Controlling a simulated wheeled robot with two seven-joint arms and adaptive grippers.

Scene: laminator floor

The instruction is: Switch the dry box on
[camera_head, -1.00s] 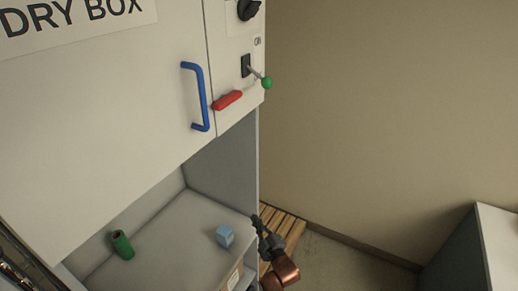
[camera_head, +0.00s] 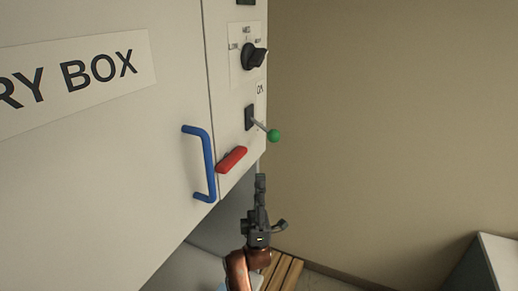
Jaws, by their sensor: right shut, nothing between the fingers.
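The dry box is a white cabinet with a "DRY BOX" label (camera_head: 75,76) on its door. On its narrow right panel a lever with a green ball knob (camera_head: 273,135) sticks out of a black slot plate (camera_head: 249,117), below a label reading "ON" (camera_head: 260,89). The lever points out and slightly downward. My right gripper (camera_head: 260,182) is shut and empty, pointing up, below the green knob and apart from it in the picture. My left gripper is not in view.
A wooden slatted surface (camera_head: 283,272) lies below.

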